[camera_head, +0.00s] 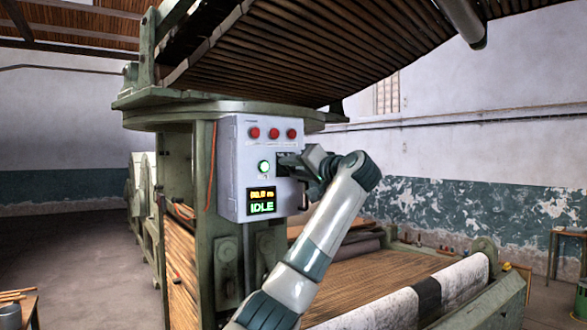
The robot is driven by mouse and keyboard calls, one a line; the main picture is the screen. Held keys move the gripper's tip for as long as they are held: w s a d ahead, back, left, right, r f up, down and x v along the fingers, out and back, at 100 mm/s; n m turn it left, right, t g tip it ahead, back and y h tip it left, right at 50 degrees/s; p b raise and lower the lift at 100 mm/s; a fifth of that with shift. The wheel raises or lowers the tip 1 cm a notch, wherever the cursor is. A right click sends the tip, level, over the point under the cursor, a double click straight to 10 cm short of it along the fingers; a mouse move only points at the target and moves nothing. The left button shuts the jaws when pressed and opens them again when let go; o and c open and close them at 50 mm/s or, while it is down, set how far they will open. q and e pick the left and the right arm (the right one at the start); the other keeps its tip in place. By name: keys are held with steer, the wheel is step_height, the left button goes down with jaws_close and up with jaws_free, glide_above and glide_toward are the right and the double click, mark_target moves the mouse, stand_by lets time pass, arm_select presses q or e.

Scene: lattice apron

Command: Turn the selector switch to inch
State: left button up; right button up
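A grey control box (234,172) is fixed to the green machine post. It has several red lamps or buttons along its top, a lit green button (264,167), and a small display (261,201) with an orange line above green "IDLE". My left gripper (288,161) is at the right part of the box's face, level with the green button. It covers the place beside that button, so I cannot make out the selector switch or its position. The fingers are small and dark, and I cannot tell whether they touch or hold anything. My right gripper is not in view.
A slatted apron (320,55) slopes overhead above the box. A lower slatted bed (375,270) with a pale roller (455,284) lies at the right. An orange cable (211,165) hangs left of the box. Open floor (95,255) shows at the left.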

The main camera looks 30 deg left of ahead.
arm_select(q)
steer(key=shift+m, duration=0.3)
steer(key=shift+f+m+b, duration=0.1)
steer(key=shift+m+b, duration=1.25)
steer(key=shift+m, duration=0.55)
steer(key=m+b, duration=0.1)
steer(key=m, duration=0.2)
steer(key=shift+m+b, duration=0.3)
steer(key=shift+m, duration=0.1)
steer(key=m+b, duration=0.2)
steer(key=m, duration=0.3)
steer(key=m+b, duration=0.1)
steer(key=m, duration=0.2)
steer(key=shift+m, duration=1)
